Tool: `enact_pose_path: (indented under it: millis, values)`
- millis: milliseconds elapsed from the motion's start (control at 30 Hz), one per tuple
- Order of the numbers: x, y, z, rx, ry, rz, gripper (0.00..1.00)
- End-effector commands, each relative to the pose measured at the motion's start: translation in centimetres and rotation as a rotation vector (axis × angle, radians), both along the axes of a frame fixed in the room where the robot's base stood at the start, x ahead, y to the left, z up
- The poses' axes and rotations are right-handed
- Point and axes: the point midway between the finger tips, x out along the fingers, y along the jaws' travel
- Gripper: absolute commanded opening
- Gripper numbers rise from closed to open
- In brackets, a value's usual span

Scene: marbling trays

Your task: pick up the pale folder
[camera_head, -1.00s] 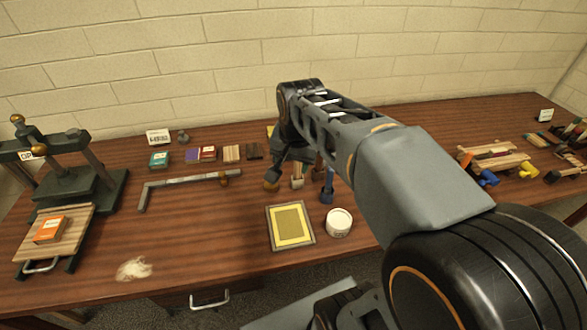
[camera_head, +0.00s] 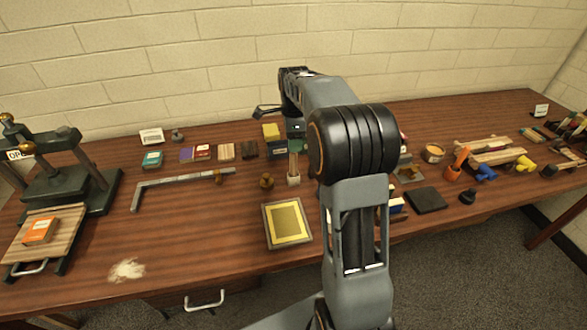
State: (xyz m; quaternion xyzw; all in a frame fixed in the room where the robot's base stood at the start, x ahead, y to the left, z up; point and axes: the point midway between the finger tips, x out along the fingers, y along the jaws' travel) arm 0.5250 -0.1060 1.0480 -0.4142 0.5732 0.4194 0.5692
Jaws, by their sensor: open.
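I cannot make out a pale folder for certain. A small pale holder (camera_head: 293,180) with upright light sticks (camera_head: 293,163) stands mid-table, just left of my arm; whether the folder is among them is unclear. My gripper (camera_head: 262,112) shows only in part at the far end of my arm, above the back of the table. It is open, and I see nothing held in it. It is up and behind the holder, apart from it. My arm hides part of the table to the right of the holder.
A framed yellow panel (camera_head: 287,224) lies in front of the holder. A metal square (camera_head: 182,181) and several small boxes lie left. A dark press (camera_head: 65,180) stands at far left. A black slab (camera_head: 427,200) and an orange cup (camera_head: 453,173) lie right.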

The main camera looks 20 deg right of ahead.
Motion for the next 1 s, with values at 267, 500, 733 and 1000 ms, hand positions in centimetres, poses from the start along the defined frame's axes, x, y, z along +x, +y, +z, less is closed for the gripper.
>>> enact_pose_path:
  millis: [267,500,733,1000]
  values:
    - [-0.1,0.0,-1.9,0.000,0.001,0.002,0.49]
    - [-0.2,0.2,-4.7,0.001,0.003,0.002,0.49]
    - [-0.2,0.2,-6.7,0.000,-0.001,0.002,0.49]
    - [-0.2,0.2,-6.9,0.000,-0.001,0.002,0.48]
